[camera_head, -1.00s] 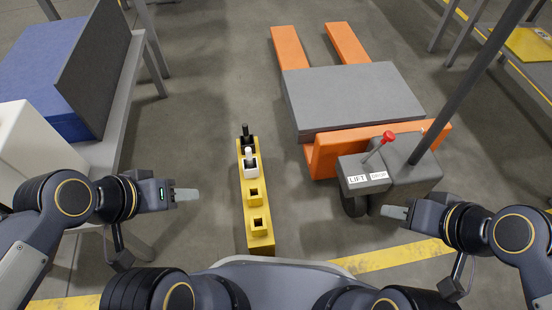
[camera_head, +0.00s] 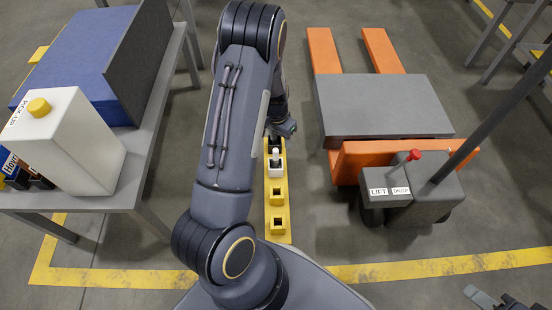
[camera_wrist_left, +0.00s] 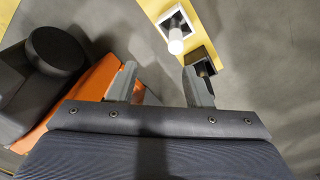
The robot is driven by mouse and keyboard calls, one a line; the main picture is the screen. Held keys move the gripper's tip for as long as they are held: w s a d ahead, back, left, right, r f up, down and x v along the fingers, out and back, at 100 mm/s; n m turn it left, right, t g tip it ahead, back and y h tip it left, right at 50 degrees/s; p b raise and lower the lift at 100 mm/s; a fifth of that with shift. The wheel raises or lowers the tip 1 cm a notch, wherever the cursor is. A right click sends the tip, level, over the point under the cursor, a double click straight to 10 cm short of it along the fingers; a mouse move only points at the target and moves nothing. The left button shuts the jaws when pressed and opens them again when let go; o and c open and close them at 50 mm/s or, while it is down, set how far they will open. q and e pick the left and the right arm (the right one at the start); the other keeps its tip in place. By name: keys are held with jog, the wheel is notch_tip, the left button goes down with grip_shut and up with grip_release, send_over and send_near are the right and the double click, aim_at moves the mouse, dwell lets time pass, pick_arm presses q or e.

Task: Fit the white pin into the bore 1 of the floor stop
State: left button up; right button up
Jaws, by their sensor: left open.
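The yellow floor stop (camera_head: 277,209) lies on the floor; in the left wrist view the bar (camera_wrist_left: 206,32) runs across the top. The white pin (camera_head: 275,152) stands in the white-collared socket (camera_head: 276,171); it also shows in the left wrist view (camera_wrist_left: 176,40). Two square yellow bores (camera_head: 277,194) nearer me look empty. I cannot tell which is bore 1.
A black socket (camera_wrist_left: 206,68) is beside one left fingertip. An orange pallet jack (camera_head: 350,160) with a grey load (camera_head: 380,105) and red-knobbed lever stands right of the stop. A table (camera_head: 150,165) with a white canister (camera_head: 70,140) stands left. Floor between is clear.

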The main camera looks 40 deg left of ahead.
aim_at(275, 149)
pick_arm(q)
jog(key=shift+m+g+y, duration=0.4)
jog(key=shift+m+y, duration=0.1)
jog(key=f, duration=0.1)
jog(key=a+f, duration=0.1)
jog(key=f, duration=0.3)
jog(key=shift+s+a+f, duration=0.1)
jog(key=shift+a, duration=0.25)
notch_tip(275, 149, down, 3)
jog(key=shift+r+b, duration=0.1)
jog(key=shift+b, duration=0.5)
notch_tip(275, 149, down, 5)
jog(key=b, duration=0.2)
jog(key=shift+s+d+b, duration=0.1)
jog(key=shift+s+b, duration=0.05)
jog(key=shift+b, duration=0.25)
jog(key=shift+r, duration=0.1)
jog(key=shift+c, duration=0.3)
grip_shut()
